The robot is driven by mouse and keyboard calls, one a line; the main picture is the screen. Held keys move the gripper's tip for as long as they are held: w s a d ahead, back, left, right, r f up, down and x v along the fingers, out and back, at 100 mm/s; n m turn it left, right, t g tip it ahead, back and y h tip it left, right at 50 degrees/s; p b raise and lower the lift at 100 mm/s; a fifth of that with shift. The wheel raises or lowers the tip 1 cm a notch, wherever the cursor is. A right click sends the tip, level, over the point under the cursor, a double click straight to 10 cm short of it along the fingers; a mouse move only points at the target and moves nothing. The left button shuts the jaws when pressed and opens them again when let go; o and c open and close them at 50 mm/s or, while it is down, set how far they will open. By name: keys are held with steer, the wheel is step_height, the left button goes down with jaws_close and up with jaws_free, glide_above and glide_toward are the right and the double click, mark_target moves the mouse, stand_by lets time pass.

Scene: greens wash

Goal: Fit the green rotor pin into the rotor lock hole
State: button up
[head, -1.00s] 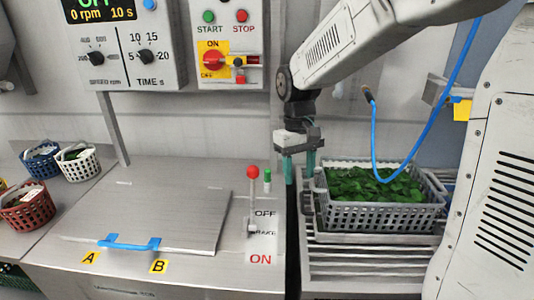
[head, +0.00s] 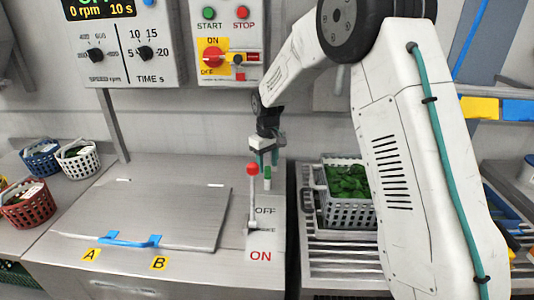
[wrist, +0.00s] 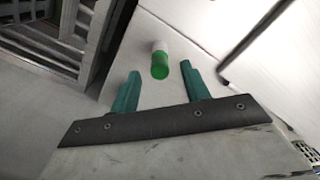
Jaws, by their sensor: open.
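The green rotor pin (head: 267,172), with a white part at its lower end, stands upright on the steel top behind the red-knobbed brake lever. In the wrist view the pin (wrist: 160,66) shows in line with the gap between the fingertips. My gripper (head: 265,158) is open and empty, its teal fingers pointing down just above the pin. In the wrist view the fingers (wrist: 160,74) are spread to either side of the pin's line, with nothing held. I cannot make out the rotor lock hole in either view.
The brake lever (head: 252,195) stands close in front of the pin. The closed lid with a blue handle (head: 130,241) lies left. A grey basket of greens (head: 348,215) sits on the rack right. Small baskets (head: 40,160) stand far left. A control panel (head: 226,45) hangs behind.

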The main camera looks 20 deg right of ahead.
mark_target(268, 167)
steer(key=shift+f, duration=1.55)
steer(key=shift+c, duration=0.4)
jaws_close()
steer(key=shift+r, duration=0.2)
steer(key=shift+r, duration=3.25)
